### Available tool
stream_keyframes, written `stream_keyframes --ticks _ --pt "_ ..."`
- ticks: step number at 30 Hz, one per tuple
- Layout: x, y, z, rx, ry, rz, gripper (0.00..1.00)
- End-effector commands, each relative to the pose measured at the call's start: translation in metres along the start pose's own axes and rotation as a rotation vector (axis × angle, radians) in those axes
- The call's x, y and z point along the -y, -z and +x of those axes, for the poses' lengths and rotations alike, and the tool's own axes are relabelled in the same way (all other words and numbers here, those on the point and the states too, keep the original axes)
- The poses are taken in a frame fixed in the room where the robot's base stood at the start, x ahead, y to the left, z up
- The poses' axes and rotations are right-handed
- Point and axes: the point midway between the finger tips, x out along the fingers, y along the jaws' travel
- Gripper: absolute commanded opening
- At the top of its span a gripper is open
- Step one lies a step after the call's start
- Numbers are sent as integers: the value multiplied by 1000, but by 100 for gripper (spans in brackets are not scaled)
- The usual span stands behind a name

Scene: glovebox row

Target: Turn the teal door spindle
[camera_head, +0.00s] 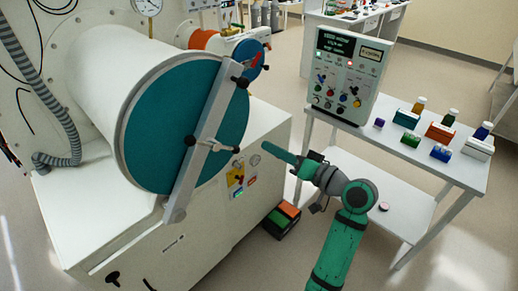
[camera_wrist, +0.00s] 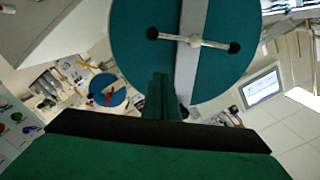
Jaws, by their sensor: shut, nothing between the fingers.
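The large teal round door (camera_head: 160,135) closes the end of a white cylinder, with a grey bar across its face. The spindle (camera_head: 208,142), a pale T-handle with dark knobs at its ends, sits at the middle of the bar. In the wrist view the spindle (camera_wrist: 195,41) lies nearly level across the grey bar, above my fingertips. My green gripper (camera_head: 270,150) is to the right of the door, pointing at it, apart from the spindle. In the wrist view my gripper's fingers (camera_wrist: 161,80) are together and empty.
A white control box (camera_head: 347,75) and several coloured bottles and boxes stand on the table (camera_head: 455,165) at right.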

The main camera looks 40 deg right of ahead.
Motion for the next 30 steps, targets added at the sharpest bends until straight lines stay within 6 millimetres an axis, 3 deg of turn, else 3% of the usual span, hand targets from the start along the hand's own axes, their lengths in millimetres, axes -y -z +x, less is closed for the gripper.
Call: stream_keyframes --ticks 15,21,30 --pt "0 -1 92 2 -1 0 0" --pt "0 -29 97 1 -2 1 0" --pt "0 -40 100 -1 -2 0 0"
